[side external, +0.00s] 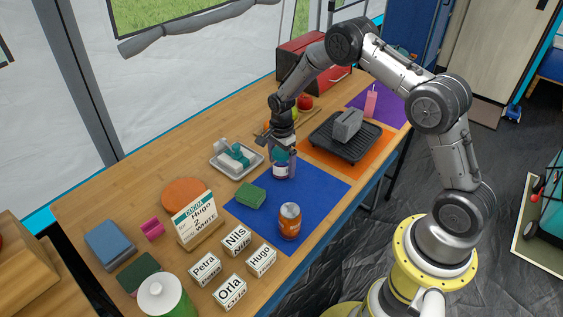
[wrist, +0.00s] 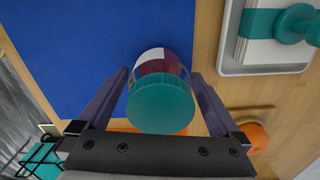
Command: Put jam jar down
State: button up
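The jam jar (side external: 281,170) has a teal lid, a white label and dark purple contents. It is upright at the far corner of the blue mat (side external: 322,189); whether its base touches the mat is hard to tell. My gripper (side external: 284,160) is above and around it, pointing down. In the wrist view the jar (wrist: 161,95) sits between the two dark fingers of my gripper (wrist: 161,78). The fingers are close against its sides and appear shut on it. The jar hides the surface under it.
A tray with a teal-handled item (side external: 236,158) stands close to the left. A green sponge (side external: 250,196) and an orange-brown jar (side external: 289,221) are nearer the front, with several name blocks (side external: 235,239). A black grill (side external: 344,137) is to the right. The middle of the blue mat is clear.

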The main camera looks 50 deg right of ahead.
notch_tip(320, 180, up, 13)
jog(key=shift+f, duration=0.15)
jog(key=s+a+r+n+t, duration=0.1)
jog(key=s+a+r+n, duration=0.1)
jog(key=s+r+n, duration=0.5)
jog(key=s+a+r+n+t, duration=0.25)
jog(key=s+r, duration=0.25)
jog(key=r, duration=0.5)
jog(key=s+a+r+n+t, duration=0.1)
jog(key=s+n, duration=0.4)
jog(key=s, duration=0.4)
jog(key=s+a+r+n+t, duration=0.1)
jog(key=s+n, duration=0.4)
jog(key=s, duration=0.5)
jog(key=shift+s+a+r, duration=0.3)
jog(key=shift+a, duration=0.5)
